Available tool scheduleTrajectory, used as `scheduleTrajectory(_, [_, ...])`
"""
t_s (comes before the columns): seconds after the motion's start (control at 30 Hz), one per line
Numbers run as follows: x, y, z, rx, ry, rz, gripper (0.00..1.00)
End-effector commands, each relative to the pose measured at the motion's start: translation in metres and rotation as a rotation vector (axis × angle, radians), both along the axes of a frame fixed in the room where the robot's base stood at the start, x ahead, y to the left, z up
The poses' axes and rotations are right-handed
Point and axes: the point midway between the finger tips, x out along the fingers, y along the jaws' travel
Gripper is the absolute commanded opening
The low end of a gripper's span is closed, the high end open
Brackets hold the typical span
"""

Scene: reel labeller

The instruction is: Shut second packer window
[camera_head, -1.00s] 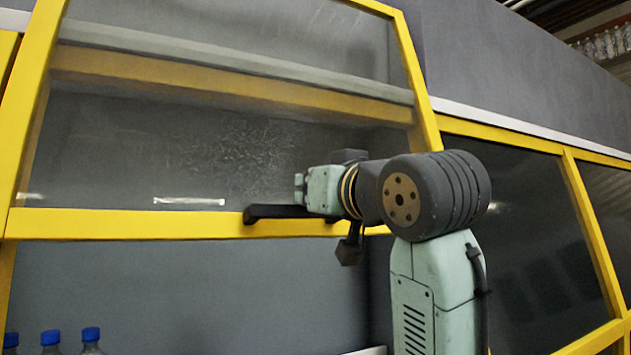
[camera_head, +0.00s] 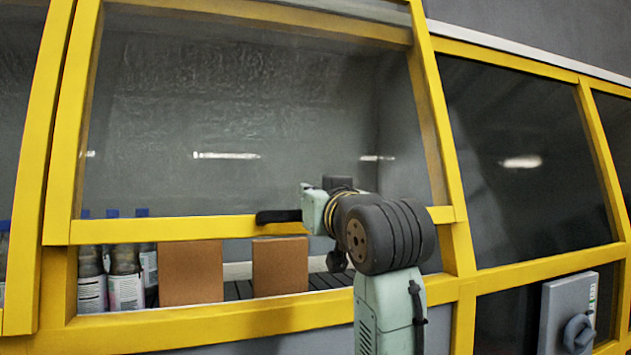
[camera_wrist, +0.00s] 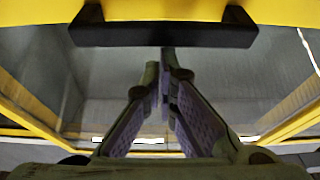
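The packer window (camera_head: 250,130) is a clear pane in a yellow frame. Its bottom rail (camera_head: 190,228) stands above the yellow sill (camera_head: 210,325), leaving a gap, so the window is partly open. A black bar handle (camera_head: 278,216) is fixed to the rail; in the wrist view the handle (camera_wrist: 163,34) crosses the top. My gripper (camera_head: 308,208) is at the right part of the handle in the head view. In the wrist view my gripper (camera_wrist: 166,75) has its fingers apart, tips just below the bar in the picture. Contact with the bar is unclear.
Inside the gap stand several capped bottles (camera_head: 124,275) and two brown boxes, the left box (camera_head: 191,273) and the right box (camera_head: 280,266). A dark closed panel (camera_head: 530,160) lies to the right. A grey switch box (camera_head: 568,315) sits at lower right.

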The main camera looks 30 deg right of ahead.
Motion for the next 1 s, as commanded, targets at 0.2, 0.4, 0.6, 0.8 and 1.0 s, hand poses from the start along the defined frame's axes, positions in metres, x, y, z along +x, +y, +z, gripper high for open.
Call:
scheduleTrajectory(0.2, [-0.01,0.002,-0.078,0.006,0.009,0.0,0.0])
scheduleTrajectory(0.4, [-0.016,0.003,-0.113,0.007,0.011,0.001,0.0])
scheduleTrajectory(0.6, [-0.019,0.004,-0.128,0.006,0.009,0.001,0.0])
scheduleTrajectory(0.8, [-0.02,0.004,-0.132,0.005,0.01,0.001,0.0])
scheduleTrajectory(1.0, [-0.02,0.004,-0.132,0.006,0.012,0.001,0.0])
